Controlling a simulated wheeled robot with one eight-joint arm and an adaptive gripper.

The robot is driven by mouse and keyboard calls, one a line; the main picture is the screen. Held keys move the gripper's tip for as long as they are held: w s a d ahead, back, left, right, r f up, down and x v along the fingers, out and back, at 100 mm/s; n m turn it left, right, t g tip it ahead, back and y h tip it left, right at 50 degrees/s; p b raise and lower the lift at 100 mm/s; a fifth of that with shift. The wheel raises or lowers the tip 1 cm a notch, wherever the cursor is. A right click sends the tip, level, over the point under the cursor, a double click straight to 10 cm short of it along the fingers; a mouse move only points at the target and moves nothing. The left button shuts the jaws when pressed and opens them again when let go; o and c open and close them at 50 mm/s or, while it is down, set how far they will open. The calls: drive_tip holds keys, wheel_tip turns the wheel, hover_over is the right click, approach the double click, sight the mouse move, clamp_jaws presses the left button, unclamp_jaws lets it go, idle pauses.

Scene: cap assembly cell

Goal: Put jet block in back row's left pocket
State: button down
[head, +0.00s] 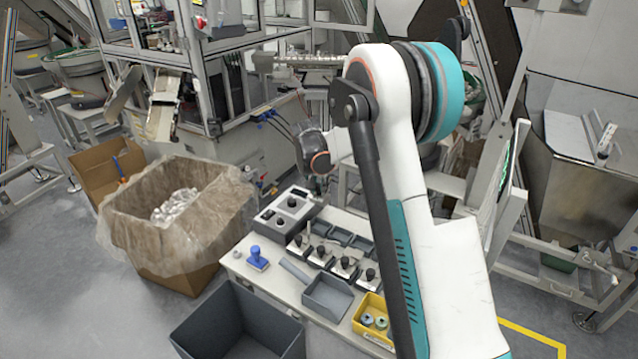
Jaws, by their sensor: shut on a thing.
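My gripper (318,187) hangs small and dim below my wrist, above the back part of the work table, near the grey control box. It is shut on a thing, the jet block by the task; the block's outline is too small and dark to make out. The pocket rack stands on the table below and right of the gripper. Its back row shows dark, shallow pockets (338,235); the left end of that row lies just below the gripper. The front row holds several black-knobbed pieces (320,254). My arm covers the rack's right side.
A grey control box (286,208) with black knobs stands left of the rack. A blue stamp-like piece (257,258), an empty grey tray (327,297) and a yellow bin (371,312) with round parts are nearer. A lined carton (215,232) and a dark crate (235,320) flank the table.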

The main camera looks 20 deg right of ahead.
sight(319, 204)
drive_tip(key=shift+w+d+f, duration=0.1)
drive_tip(key=shift+d, duration=0.05)
drive_tip(key=shift+f+b, duration=1.75)
drive_tip(key=shift+f, duration=1.7)
drive_tip(key=shift+f, duration=0.1)
drive_tip(key=shift+f+b, duration=0.35)
drive_tip(key=shift+b, duration=0.05)
drive_tip(key=shift+f+b, duration=1.65)
drive_tip(key=shift+f, duration=0.75)
drive_tip(key=c, duration=1.3)
unclamp_jaws()
